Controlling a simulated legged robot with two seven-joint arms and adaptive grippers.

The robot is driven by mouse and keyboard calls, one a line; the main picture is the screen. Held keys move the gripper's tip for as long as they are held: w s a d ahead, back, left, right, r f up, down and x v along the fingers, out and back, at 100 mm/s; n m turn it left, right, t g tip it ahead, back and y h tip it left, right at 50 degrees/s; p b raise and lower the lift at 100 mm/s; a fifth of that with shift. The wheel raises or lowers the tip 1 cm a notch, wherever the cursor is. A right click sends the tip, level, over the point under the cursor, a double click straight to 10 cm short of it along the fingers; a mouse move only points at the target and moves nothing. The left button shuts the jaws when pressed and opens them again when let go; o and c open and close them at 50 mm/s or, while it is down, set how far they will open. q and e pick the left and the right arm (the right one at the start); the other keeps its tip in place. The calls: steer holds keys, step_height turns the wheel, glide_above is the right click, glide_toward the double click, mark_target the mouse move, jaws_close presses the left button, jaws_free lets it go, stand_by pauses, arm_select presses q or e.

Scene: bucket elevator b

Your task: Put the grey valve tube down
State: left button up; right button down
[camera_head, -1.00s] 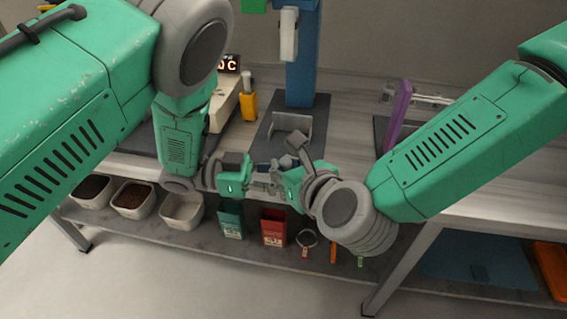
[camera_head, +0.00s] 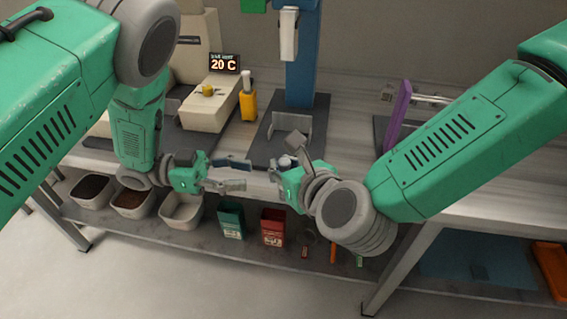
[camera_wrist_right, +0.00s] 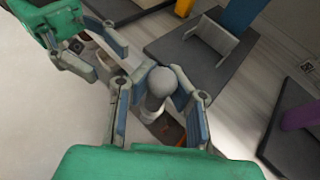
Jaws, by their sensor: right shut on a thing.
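The grey valve tube (camera_wrist_right: 158,92), with a rounded top, stands between the fingers of my right gripper (camera_wrist_right: 163,103) in the right wrist view; the gripper is shut on it. In the head view my right gripper (camera_head: 285,165) is over the front edge of the bench, and the tube (camera_head: 286,161) shows only as a small pale part between its fingers. My left gripper (camera_head: 232,174) is open and empty, to the left of the right one and apart from it. It also shows at upper left in the right wrist view (camera_wrist_right: 92,52).
A grey bracket (camera_head: 292,128) stands on a dark mat by a blue column (camera_head: 302,60). A yellow bottle (camera_head: 248,103) and a beige device with a "20 C" display (camera_head: 223,63) are to the left. A purple panel (camera_head: 397,115) is right. Bins (camera_head: 182,211) stand on the shelf below.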

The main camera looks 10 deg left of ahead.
arm_select(q)
steer(key=s+a+f+n+t+y, duration=0.2)
steer(key=a+f+n+t+y, duration=0.15)
steer(key=f+n+y, duration=0.4)
steer(key=s+a+f+n+t+y, duration=0.25)
steer(key=a+f+n+y, duration=0.2)
steer(key=f, duration=0.55)
steer(key=s+a+f+n+g+y, duration=0.2)
steer(key=s+g+y, duration=0.1)
steer(key=s, duration=0.7)
steer(key=s+a+f+n+g+y, duration=0.2)
steer(key=s+f+g+y, duration=0.1)
steer(key=s, duration=0.7)
steer(key=shift+s+a+n+g, duration=0.3)
